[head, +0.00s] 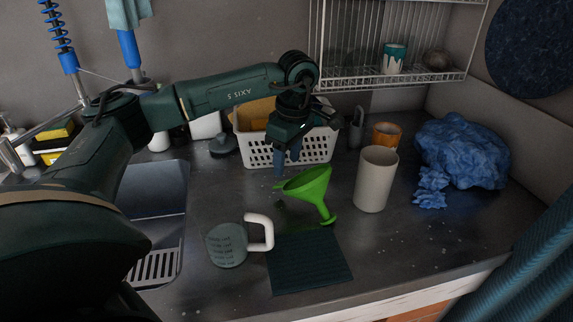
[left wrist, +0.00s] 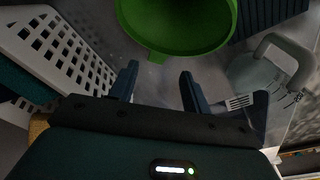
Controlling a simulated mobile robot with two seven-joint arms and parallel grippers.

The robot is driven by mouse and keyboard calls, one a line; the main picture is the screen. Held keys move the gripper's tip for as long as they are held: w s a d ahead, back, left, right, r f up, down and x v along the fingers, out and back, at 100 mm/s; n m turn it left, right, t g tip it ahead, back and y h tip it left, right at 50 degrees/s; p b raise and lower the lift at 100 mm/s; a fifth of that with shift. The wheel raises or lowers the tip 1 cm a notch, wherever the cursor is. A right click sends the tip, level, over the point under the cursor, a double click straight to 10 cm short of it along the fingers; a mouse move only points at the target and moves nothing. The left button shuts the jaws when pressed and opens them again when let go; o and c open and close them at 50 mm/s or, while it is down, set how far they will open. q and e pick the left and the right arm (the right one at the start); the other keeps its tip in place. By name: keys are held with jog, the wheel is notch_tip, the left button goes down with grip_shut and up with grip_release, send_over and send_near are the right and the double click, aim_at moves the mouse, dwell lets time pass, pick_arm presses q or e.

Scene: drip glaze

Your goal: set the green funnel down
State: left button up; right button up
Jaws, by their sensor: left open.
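The green funnel (head: 308,188) lies tilted on the dark counter, its wide mouth toward the upper left and its spout toward the lower right. In the left wrist view the funnel (left wrist: 178,25) is at the top, just beyond the fingertips. My left gripper (head: 281,168) is just behind the funnel, pointing down in front of the white basket. In the left wrist view my left gripper (left wrist: 158,80) has its fingers apart with only counter between them. The right gripper is not in view.
A measuring jug (head: 227,246) and dark mat (head: 308,265) lie in front. A beige cylinder (head: 376,180) stands right of the funnel. A white basket (head: 318,147) stands behind the gripper. Blue crumpled material (head: 462,150) is at right, a sink (head: 155,200) at left.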

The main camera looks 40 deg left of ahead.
pick_arm(q)
notch_tip(320, 180, up, 10)
jog(key=d, duration=0.1)
jog(key=shift+f, duration=0.15)
dwell(0.5)
